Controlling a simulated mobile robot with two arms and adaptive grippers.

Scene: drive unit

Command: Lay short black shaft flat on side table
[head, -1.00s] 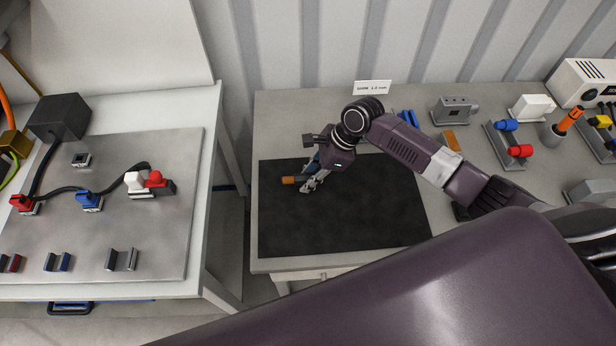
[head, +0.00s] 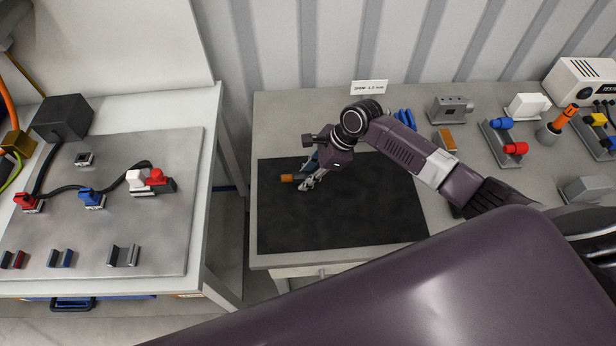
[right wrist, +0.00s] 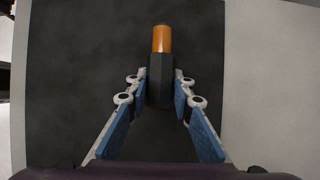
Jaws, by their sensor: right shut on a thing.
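A short black faceted shaft with an orange end (right wrist: 160,80) is between the fingers of my right gripper (right wrist: 160,92) in the right wrist view. The blue-padded fingers are shut on its black part, and the orange end points away from the gripper. In the head view, my right gripper (head: 308,182) is over the left part of a black mat on the side table (head: 275,115). The orange end (head: 287,178) sticks out to its left. The shaft looks roughly level; whether it touches the mat is unclear. My left gripper is not in view.
The black mat (head: 345,225) is clear around the gripper. Behind and right are blue parts (head: 405,118), a grey block (head: 450,108), a red-and-blue fixture (head: 503,148) and an orange-handled tool (head: 563,122). A separate white table (head: 195,215) with a panel stands left, across a gap.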

